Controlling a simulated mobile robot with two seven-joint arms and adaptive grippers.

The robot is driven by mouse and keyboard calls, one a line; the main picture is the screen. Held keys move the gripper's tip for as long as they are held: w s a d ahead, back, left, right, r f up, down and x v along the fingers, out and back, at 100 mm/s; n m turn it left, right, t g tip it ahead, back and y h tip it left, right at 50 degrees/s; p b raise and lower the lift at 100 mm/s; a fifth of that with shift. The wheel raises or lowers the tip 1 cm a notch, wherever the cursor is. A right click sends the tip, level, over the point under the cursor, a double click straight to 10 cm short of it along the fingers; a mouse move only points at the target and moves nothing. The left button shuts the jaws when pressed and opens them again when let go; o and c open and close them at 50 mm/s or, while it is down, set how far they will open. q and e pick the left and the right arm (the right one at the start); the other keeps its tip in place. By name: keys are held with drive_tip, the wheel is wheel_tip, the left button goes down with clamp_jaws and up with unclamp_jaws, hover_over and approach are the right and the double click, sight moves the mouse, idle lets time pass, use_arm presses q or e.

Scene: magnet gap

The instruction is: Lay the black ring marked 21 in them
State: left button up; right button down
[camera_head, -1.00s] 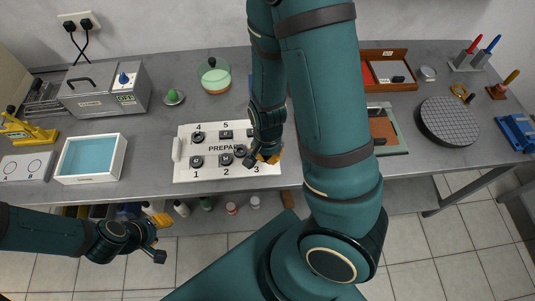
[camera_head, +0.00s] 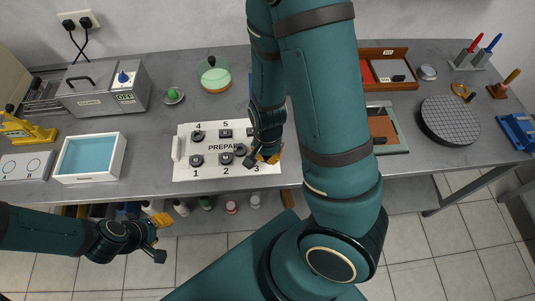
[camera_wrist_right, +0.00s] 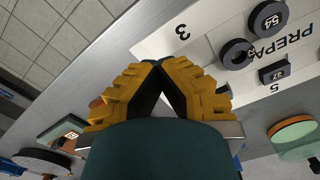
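My right gripper (camera_wrist_right: 159,64) has its fingertips together, with nothing visible between them. In the head view it (camera_head: 268,158) is over the right part of the white PREPARE board (camera_head: 178,173), near the number 3. Black rings and a block are on the board. In the right wrist view one ring (camera_wrist_right: 268,18) reads 54, and a second ring (camera_wrist_right: 235,53) beside it has no readable mark. A small dark block (camera_wrist_right: 272,73) lies near the number 5. I cannot make out a 21 on any ring. My left gripper (camera_head: 157,222) hangs in front of the bench, its fingers too small to judge.
A blue-lined tray (camera_head: 121,158) and a metal bath (camera_head: 103,93) stand left. A green-lidded dish (camera_head: 215,77) is behind the board. A round dark plate (camera_head: 447,121) and a framed tray (camera_head: 397,137) are right. My right arm hides the bench's middle.

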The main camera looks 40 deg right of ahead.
idle(0.4)
drive_tip(key=c, duration=0.8)
unclamp_jaws()
drive_tip(key=shift+c, duration=0.2)
drive_tip(key=o, duration=0.3)
drive_tip(key=shift+o, duration=0.3)
wheel_tip(320, 180, up, 4)
drive_tip(key=p, duration=0.4)
drive_tip(key=shift+r+p, duration=0.25)
drive_tip(key=shift+p, duration=0.05)
drive_tip(key=o, duration=0.5)
